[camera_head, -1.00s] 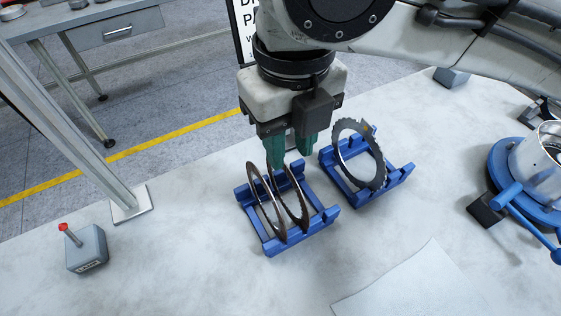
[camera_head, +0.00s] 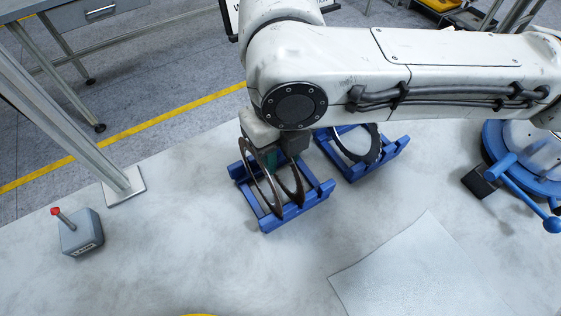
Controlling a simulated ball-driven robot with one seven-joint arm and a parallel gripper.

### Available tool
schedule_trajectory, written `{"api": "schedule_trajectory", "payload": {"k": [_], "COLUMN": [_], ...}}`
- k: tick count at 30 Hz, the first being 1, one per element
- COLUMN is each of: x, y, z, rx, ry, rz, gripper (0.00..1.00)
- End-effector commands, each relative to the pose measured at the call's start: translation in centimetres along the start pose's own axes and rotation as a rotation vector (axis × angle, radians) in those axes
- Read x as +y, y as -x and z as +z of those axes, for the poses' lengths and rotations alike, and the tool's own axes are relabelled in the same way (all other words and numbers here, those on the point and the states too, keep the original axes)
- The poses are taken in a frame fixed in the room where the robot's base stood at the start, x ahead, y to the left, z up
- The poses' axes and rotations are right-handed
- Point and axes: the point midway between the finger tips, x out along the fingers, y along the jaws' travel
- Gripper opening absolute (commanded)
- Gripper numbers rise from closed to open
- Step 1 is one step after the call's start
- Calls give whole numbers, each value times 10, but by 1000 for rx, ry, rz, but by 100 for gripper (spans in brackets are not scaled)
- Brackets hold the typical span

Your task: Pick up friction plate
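Two thin dark friction plates stand upright in the left blue pallet, the left plate (camera_head: 266,187) and the right plate (camera_head: 297,190). The left blue pallet (camera_head: 313,200) lies on the pale table. My gripper (camera_head: 271,160) is low over the back of this pallet, with a green finger showing behind and between the plates. My arm and the plates hide the fingertips, so I cannot tell whether they touch a plate or are open or shut. A toothed dark plate (camera_head: 371,150) stands in the right blue pallet (camera_head: 390,154), partly hidden by my arm.
A blue round fixture with handles (camera_head: 512,165) is at the right. A pale sheet (camera_head: 410,270) lies at the front right.

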Motion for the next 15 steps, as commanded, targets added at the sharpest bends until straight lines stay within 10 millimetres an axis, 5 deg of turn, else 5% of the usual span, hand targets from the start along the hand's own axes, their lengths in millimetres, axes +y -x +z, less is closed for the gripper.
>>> {"api": "schedule_trajectory", "payload": {"k": [6, 15], "x": [0, 0], "y": [0, 0], "z": [0, 0], "rx": [0, 0], "ry": [-1, -1], "rz": [0, 0], "gripper": [32, 3]}}
